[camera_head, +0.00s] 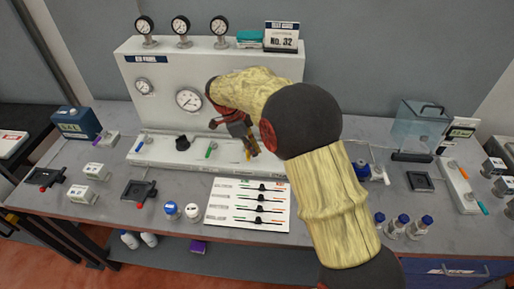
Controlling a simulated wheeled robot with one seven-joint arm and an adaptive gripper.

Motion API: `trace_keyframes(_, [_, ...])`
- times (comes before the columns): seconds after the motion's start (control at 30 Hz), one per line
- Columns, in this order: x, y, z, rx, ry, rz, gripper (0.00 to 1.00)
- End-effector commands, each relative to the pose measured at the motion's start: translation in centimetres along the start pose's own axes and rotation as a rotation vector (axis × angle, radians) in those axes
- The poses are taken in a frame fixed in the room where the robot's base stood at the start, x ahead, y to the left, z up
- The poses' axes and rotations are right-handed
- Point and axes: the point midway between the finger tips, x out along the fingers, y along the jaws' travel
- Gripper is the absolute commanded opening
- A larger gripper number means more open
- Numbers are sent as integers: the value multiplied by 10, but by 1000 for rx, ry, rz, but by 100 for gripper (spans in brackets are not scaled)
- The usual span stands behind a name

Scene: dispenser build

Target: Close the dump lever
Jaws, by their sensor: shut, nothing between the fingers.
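My gripper (246,142) is shut and empty in front of the grey panel box (150,101), at its lower right. A small yellow lever (248,155) shows right beside the fingertips; I cannot tell whether they touch. A green lever (210,150) and a blue lever (138,144) are on the same front ledge to the left, with a black knob (182,143) between them. No label here is readable enough to tell which lever is the dump lever. My arm hides the right part of the panel.
A white board with sliders (214,213) lies in front of the panel. White and blue-capped bottles (403,220) stand at the right. A clear box (420,125) and a strip with an orange-tipped lever (460,185) are farther right. Black trays and white blocks (82,195) are at the left.

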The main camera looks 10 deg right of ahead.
Motion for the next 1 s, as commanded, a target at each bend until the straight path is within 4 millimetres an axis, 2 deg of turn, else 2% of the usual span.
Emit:
trace_keyframes(0.37, [-4, 3, 10, 17, -1, 7, 0])
trace_keyframes(1.0, [-5, 3, 10, 17, -1, 7, 0])
